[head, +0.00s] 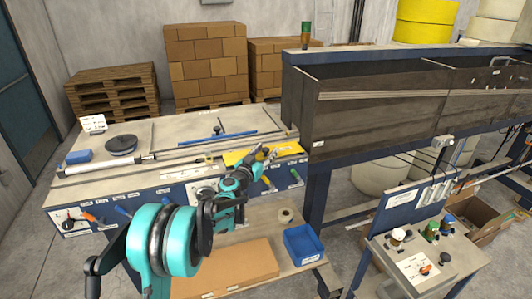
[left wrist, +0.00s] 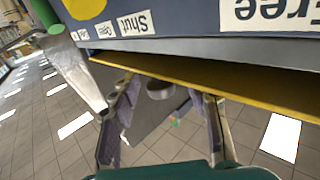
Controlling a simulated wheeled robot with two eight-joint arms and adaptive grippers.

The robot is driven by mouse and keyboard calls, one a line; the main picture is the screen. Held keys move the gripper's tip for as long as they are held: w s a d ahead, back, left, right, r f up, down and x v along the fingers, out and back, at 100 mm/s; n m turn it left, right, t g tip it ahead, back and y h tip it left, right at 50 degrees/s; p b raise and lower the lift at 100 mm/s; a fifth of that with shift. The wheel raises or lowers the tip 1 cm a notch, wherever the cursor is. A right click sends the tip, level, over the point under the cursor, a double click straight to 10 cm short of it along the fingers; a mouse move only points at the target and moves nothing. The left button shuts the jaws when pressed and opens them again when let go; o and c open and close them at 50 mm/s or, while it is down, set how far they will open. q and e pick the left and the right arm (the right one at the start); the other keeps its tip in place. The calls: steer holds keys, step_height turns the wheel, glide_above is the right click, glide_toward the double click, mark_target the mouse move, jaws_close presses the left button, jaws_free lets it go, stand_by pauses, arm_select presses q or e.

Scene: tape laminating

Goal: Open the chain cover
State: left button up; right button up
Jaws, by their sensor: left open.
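A yellow plate (head: 288,149), which looks like the chain cover, lies at the right end of the machine's bench, beside the dark trough. My left gripper (head: 265,154) is at its front edge and hides part of it. In the left wrist view the plate's long yellow edge (left wrist: 220,86) runs across, just beyond the fingertips of my open left gripper (left wrist: 168,94). Nothing shows held between the fingers. I cannot tell whether a fingertip touches the plate. My right gripper is not in view.
The bench's blue front (head: 150,196) carries labels and several levers. A long dark trough (head: 365,115) rises at the right. Below are a blue bin (head: 302,244), a tape roll (head: 286,215) and a cardboard sheet (head: 225,270). A control console (head: 425,260) stands front right.

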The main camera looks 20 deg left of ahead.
arm_select(q)
jaws_close()
steer(key=shift+r, duration=0.1)
stand_by(0.3)
